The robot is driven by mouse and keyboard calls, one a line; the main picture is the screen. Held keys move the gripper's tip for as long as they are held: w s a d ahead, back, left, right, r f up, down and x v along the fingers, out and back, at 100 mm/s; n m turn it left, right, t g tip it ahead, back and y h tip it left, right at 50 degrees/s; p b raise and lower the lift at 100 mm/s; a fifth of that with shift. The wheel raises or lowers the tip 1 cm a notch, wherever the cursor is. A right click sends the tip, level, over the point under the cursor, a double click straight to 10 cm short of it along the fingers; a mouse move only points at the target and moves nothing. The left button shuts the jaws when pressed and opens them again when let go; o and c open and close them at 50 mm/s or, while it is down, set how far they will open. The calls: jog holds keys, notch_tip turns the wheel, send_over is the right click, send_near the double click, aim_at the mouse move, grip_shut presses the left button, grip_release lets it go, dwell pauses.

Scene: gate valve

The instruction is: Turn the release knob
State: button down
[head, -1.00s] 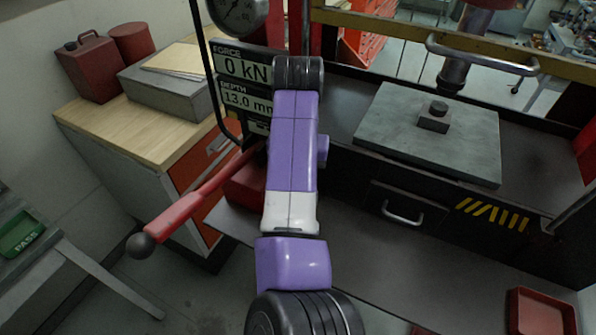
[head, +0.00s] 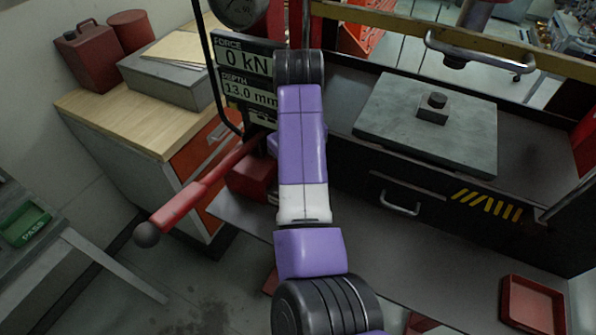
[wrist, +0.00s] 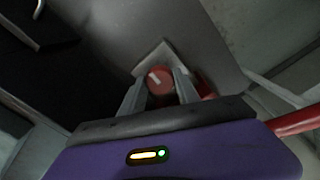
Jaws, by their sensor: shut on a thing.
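The release knob (wrist: 159,80) is a small round red knob with a pale mark across its face, seen in the wrist view. A light, angular plate shows just behind it. My gripper (wrist: 160,88) has one grey finger on each side of the knob and is shut on it. In the head view my purple arm hides the gripper and the knob.
A red lever with a black ball end (head: 147,235) sticks out to the left. The display panel (head: 245,78) reads 0 kN and 13.0 mm. A grey plate with a small block (head: 380,125) lies on the press bed. A red tray (head: 532,305) is at lower right.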

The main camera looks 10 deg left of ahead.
jog(key=shift+n, duration=0.3)
jog(key=c, duration=0.9)
grip_release()
jog(key=shift+w+a+r, duration=0.1)
jog(key=shift+a+r, duration=0.05)
jog(key=shift+r, duration=3.75)
